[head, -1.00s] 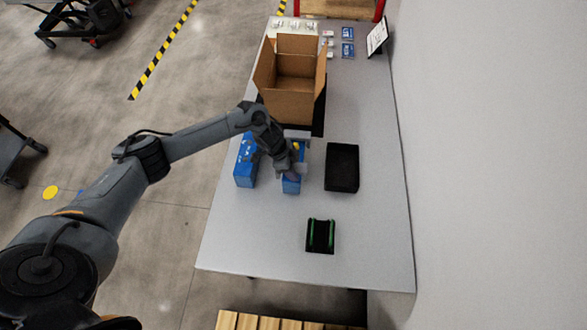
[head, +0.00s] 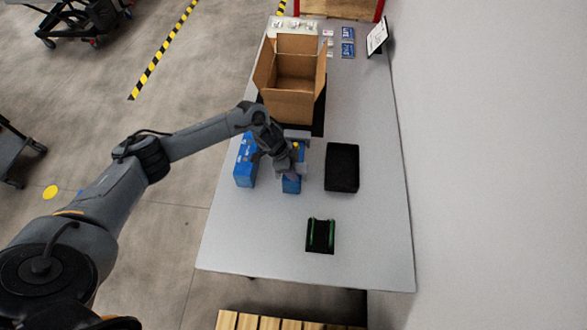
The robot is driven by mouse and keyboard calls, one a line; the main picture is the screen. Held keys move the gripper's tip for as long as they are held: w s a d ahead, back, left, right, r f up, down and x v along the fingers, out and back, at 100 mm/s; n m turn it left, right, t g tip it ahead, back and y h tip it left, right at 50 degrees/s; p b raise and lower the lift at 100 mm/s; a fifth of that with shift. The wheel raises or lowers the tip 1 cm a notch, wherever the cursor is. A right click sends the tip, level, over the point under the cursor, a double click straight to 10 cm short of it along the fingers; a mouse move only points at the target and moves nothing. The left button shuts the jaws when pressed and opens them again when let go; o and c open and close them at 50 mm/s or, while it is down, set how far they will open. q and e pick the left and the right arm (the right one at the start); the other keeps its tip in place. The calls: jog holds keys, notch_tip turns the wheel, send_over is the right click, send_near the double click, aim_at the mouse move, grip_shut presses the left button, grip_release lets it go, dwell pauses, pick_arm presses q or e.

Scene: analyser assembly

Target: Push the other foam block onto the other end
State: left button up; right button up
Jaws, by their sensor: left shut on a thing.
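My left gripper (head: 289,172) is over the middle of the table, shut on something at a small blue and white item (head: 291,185). The fingers and wrist hide most of that item, so its full shape cannot be told. A black block (head: 342,167) lies to the right of the gripper, apart from it. A smaller black piece with green strips along two sides (head: 320,236) lies nearer the front. I cannot tell for sure which of these is a foam block. My right gripper is not in view.
A blue box (head: 245,162) stands close to the left of the gripper. An open cardboard carton (head: 293,92) stands behind it. Small packs (head: 347,42) and a tilted screen (head: 377,37) are at the far end.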

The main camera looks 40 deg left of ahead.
pick_arm(q)
jog(key=shift+f+b, duration=0.75)
jog(key=shift+f, duration=0.5)
dwell(0.8)
jog(key=o, duration=1.1)
notch_tip(320, 180, up, 3)
jog(key=p, duration=0.3)
jog(key=shift+r, duration=0.1)
jog(key=shift+r+p, duration=1.95)
jog(key=shift+p, duration=0.15)
